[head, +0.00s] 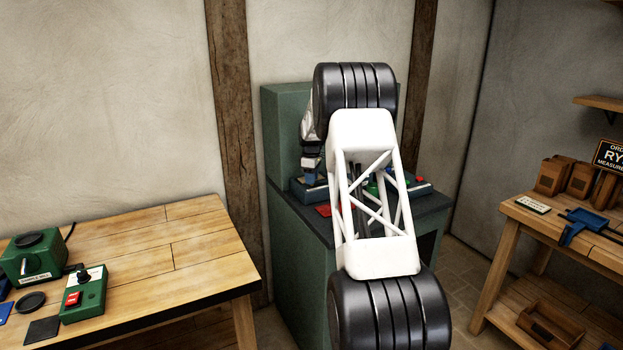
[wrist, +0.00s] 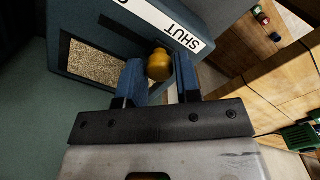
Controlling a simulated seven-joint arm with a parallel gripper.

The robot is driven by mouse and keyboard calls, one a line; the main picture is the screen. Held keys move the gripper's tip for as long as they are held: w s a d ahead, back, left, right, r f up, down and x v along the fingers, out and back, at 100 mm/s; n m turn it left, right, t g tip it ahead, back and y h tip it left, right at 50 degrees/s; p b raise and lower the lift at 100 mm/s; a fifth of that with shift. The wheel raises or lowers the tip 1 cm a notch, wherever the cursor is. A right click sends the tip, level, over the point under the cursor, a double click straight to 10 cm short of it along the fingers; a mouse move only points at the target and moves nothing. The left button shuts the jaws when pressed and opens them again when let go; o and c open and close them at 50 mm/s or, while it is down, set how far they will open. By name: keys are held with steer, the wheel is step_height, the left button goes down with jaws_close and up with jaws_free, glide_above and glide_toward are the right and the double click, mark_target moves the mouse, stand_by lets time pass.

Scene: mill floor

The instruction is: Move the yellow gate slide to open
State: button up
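The yellow gate slide's round knob (wrist: 159,65) shows in the wrist view, on a dark blue-grey housing (wrist: 77,22). My gripper (wrist: 160,72) has its two blue fingers on either side of the knob. A white label (wrist: 183,38) reading SHUT lies just beyond the knob. More lettering at the label's left end is cut off. In the head view my gripper (head: 310,177) is small beside the green cabinet (head: 285,120), and I cannot make out the knob there.
A window with grain (wrist: 98,72) is beside the knob. In the head view, a wooden bench (head: 190,245) with green devices stands left. Another bench (head: 545,222) with wooden boxes stands right.

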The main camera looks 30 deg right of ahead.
jaws_close()
steer(key=shift+d, duration=3.25)
steer(key=shift+o, duration=2.4)
jaws_free()
steer(key=shift+d, duration=0.1)
steer(key=shift+r, duration=0.1)
step_height(320, 180, up, 8)
steer(key=shift+f, duration=0.2)
